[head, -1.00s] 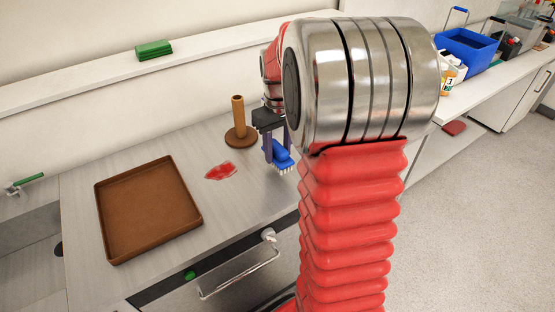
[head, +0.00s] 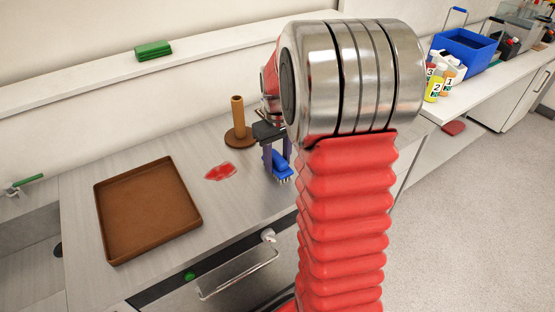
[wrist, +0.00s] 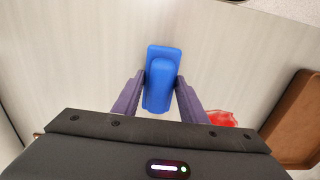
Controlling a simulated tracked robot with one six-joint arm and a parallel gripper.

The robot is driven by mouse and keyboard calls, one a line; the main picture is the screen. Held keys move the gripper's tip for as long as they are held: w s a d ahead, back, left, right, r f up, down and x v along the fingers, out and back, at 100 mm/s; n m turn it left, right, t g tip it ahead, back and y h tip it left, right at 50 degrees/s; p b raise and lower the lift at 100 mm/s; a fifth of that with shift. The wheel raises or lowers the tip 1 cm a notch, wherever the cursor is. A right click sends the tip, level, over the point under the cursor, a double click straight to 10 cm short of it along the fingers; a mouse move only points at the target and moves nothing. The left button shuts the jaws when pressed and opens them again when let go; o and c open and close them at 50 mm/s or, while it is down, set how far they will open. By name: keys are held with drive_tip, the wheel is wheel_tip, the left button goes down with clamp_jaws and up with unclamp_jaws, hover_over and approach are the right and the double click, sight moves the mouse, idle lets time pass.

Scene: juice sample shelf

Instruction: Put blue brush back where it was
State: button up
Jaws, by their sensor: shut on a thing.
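The blue brush (head: 281,166) is between the fingers of my gripper (head: 277,160), bristles pointing down, over the grey worktop right of the red spill. In the wrist view the blue brush (wrist: 162,80) lies between the two purple fingertips of my gripper (wrist: 160,92), which are shut on it. The bristles are close to the worktop; I cannot tell whether they touch it. My arm hides part of the counter to the right of the brush.
A red spill (head: 220,172) lies left of the brush. A brown tray (head: 190,222) sits further left. A brown post on a round base (head: 238,118) stands behind. A green block (head: 153,49) is on the ledge. Bottles (head: 434,88) and a blue bin (head: 465,50) stand at right.

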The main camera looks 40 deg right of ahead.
sight(277, 157)
drive_tip(key=o, duration=1)
wheel_tip(277, 157, up, 12)
drive_tip(key=shift+a+r, duration=0.1)
idle(0.5)
drive_tip(key=s+a+r+t, duration=0.1)
drive_tip(key=s+a+r, duration=0.1)
drive_tip(key=s+a, duration=0.35)
drive_tip(key=s+a+r+t, duration=0.2)
drive_tip(key=a, duration=0.6)
drive_tip(key=s+a+f+t, duration=0.2)
drive_tip(key=s+a+f, duration=0.1)
drive_tip(key=s+a, duration=0.6)
drive_tip(key=shift+s+n+t, duration=0.25)
drive_tip(key=shift+n+t, duration=0.05)
